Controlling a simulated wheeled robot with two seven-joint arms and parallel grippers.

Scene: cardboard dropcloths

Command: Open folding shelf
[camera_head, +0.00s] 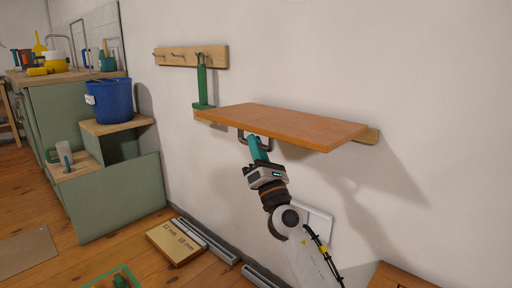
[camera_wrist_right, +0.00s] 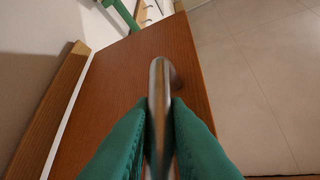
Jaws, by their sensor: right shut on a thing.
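The folding shelf (camera_head: 290,124) is a brown wooden board on the white wall. It stands out from the wall, about level, in front of a pale wooden wall rail (camera_head: 368,136). My right gripper (camera_head: 252,140) is below the board's near left part. Its teal fingers are shut on the shelf's metal handle (camera_head: 241,134). In the right wrist view the handle (camera_wrist_right: 159,90) runs between the fingers, with the board's brown face (camera_wrist_right: 110,85) behind it. My left gripper is not in view.
A hook rail (camera_head: 175,56) with a hanging green tool (camera_head: 202,85) is above the shelf's left end. A blue bucket (camera_head: 112,101) stands on the stepped green cabinet (camera_head: 120,198) at left. A wooden box (camera_head: 175,242) and grey bars lie on the floor below.

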